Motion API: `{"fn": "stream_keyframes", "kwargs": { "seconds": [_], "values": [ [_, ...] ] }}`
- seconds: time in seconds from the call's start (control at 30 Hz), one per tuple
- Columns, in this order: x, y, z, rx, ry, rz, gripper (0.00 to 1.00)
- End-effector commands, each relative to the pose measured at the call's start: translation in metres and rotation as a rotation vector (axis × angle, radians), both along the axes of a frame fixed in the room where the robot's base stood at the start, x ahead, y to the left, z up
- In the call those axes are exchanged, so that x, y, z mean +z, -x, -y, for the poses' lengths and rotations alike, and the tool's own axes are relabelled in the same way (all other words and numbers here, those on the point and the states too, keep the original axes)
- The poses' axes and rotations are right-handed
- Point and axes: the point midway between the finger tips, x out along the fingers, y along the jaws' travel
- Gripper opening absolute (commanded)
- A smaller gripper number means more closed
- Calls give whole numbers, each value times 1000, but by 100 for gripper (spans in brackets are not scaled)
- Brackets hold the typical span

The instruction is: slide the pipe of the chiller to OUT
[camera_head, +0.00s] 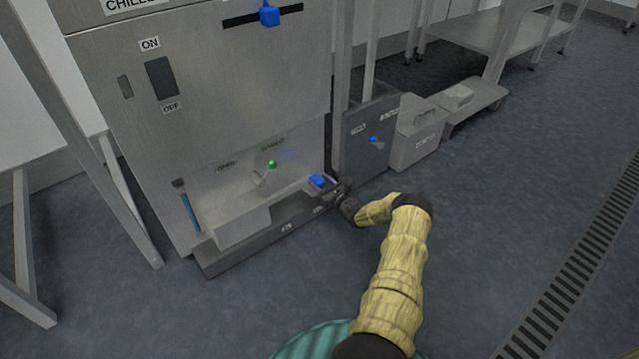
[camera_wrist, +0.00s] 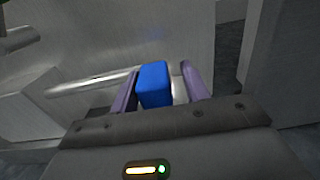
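The chiller (camera_head: 225,90) is a tall grey metal cabinet at the left of the head view, its sign partly cut off at the top. Low at its front is a blue block handle (camera_head: 317,180). In the wrist view the blue handle (camera_wrist: 154,84) stands at a pale metal pipe (camera_wrist: 92,84) that runs sideways. My gripper (camera_head: 325,181) is at the handle. In the wrist view my gripper's purple fingers (camera_wrist: 160,88) stand either side of the handle, the left one close, with a gap at the right. I cannot read an OUT label.
The chiller also has a blue slider (camera_head: 268,15), an ON/OFF switch (camera_head: 162,78) and a green-tipped lever (camera_head: 271,164). A grey panel box with a blue knob (camera_head: 373,139) stands close to the right of my gripper. Open floor (camera_head: 480,200) lies to the right.

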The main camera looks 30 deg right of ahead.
Motion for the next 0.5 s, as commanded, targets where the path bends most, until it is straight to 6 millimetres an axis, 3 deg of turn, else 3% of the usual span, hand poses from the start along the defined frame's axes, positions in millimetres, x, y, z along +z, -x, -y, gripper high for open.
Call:
{"fn": "stream_keyframes", "kwargs": {
  "seconds": [0.33, 0.5],
  "values": [
    [1, 0, -3, 4, 0, 2, 55],
    [3, 9, -2, 4, -1, 0, 55]
  ]
}}
